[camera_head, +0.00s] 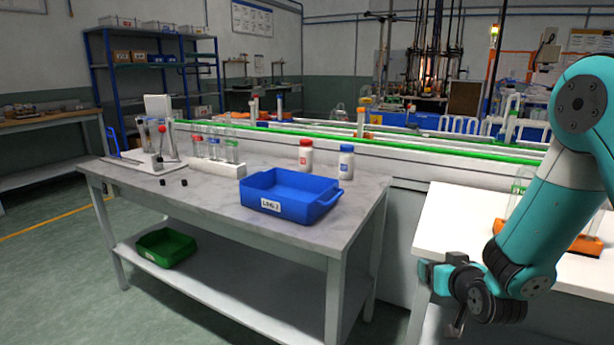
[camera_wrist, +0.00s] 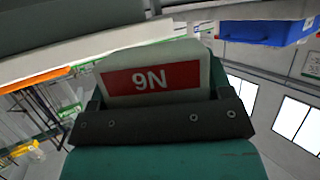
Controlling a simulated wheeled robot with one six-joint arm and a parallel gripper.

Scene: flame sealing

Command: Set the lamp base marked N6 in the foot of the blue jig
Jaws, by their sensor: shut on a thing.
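In the wrist view, a whitish block with a red label (camera_wrist: 152,78) sits between the jaws. Its white characters appear upside down and read N6 when turned over. My gripper (camera_wrist: 155,104) is shut on this lamp base. In the head view my gripper (camera_head: 457,322) hangs low at the right, in front of the white table; the lamp base cannot be made out there. A blue upright piece (camera_head: 112,142), possibly the blue jig, stands at the far left of the grey table by a white stand. Its foot is too small to make out.
On the grey table (camera_head: 330,232) stand a blue bin (camera_head: 325,208), two white bottles, a rack of tubes (camera_head: 217,165) and small black pieces. A green bin (camera_head: 165,248) is on the lower shelf. An orange rack is on the white table (camera_head: 450,207).

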